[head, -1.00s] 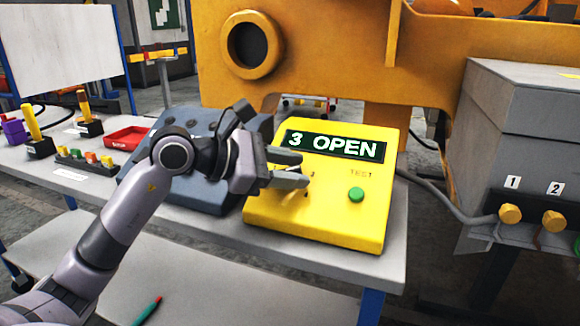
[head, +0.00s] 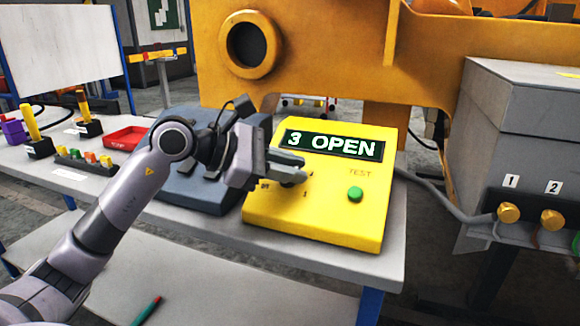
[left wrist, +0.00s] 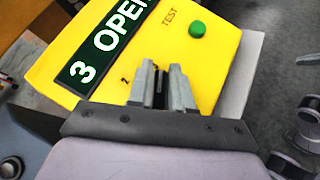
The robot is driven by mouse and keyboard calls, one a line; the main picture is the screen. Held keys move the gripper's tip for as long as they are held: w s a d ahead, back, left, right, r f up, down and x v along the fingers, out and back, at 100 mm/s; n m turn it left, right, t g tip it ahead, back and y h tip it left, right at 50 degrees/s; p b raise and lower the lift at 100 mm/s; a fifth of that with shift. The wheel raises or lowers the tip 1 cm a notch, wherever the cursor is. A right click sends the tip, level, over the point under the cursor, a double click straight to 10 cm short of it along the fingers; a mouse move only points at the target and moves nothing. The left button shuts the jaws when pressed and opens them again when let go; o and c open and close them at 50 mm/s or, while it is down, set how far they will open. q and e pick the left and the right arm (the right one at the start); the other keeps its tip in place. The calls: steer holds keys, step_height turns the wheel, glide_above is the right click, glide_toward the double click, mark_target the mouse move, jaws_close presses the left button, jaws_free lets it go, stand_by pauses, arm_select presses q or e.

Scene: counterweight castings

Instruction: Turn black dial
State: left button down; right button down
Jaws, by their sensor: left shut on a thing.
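The yellow tester box (head: 345,225) stands on the grey table with its display (head: 333,146) reading "3 OPEN" and a green TEST button (head: 355,194). My left gripper (head: 296,176) is at the left part of the box's face, below the display. In the left wrist view the gripper (left wrist: 162,85) is nearly closed on a dark thing (left wrist: 161,88) between its fingers, which looks like the black dial. The fingers hide most of it. The button (left wrist: 196,29) and display (left wrist: 105,42) also show there. My right gripper is not in view.
A blue-grey device (head: 190,190) stands close left of the yellow box. A red tray (head: 126,138) and lever switches are further left. A grey cabinet (head: 520,130) with numbered plugs is at right. A dark green marker (head: 146,310) lies on the lower shelf.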

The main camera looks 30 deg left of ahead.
arm_select(q)
steer(key=m+g, duration=0.2)
steer(key=shift+a+f+m+g+h+p, duration=0.15)
steer(key=shift+m+g+h+p, duration=0.15)
steer(key=shift+p, duration=0.1)
steer(key=m+g+p, duration=0.2)
steer(key=m+g, duration=0.1)
steer(key=shift+s, duration=0.1)
steer(key=m+g+p, duration=0.2)
steer(key=m, duration=0.1)
steer(key=shift+s+f, duration=0.1)
steer(key=shift+f+m+g, duration=0.1)
steer(key=shift+m+g, duration=0.3)
steer(key=shift+g, duration=0.1)
steer(key=shift+s+y+p, duration=0.1)
steer(key=shift+y+p, duration=0.2)
steer(key=shift+y, duration=0.1)
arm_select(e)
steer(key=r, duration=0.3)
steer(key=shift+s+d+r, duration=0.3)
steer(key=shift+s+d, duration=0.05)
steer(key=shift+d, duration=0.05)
arm_select(q)
steer(key=shift+f+m, duration=0.1)
steer(key=shift+m, duration=0.2)
steer(key=c, duration=1.1)
jaws_free()
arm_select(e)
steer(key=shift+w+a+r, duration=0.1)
